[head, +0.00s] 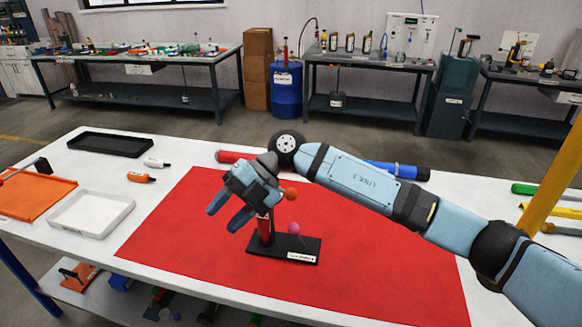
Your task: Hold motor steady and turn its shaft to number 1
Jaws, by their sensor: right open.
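The motor stand is a black base (284,250) with a white label, on the red mat (180,228). A red upright part (264,226), seemingly the motor, rises from the base's left end. My right gripper hides its upper portion. An orange ball (291,194) and a pink ball (295,228) show just right of it. My right gripper (225,217) is open, its two blue fingers pointing down and left, in front of or beside the motor; I cannot tell if it touches. The shaft and any number marks cannot be made out. My left gripper is not in view.
The white table holds a black tray (108,141), white tray (93,196), orange tray (40,184) and small bottles (141,177) on the left. Red and blue cylinders (400,170) lie behind my right arm. Coloured tools and a yellow post (556,182) are at right. The mat's front is clear.

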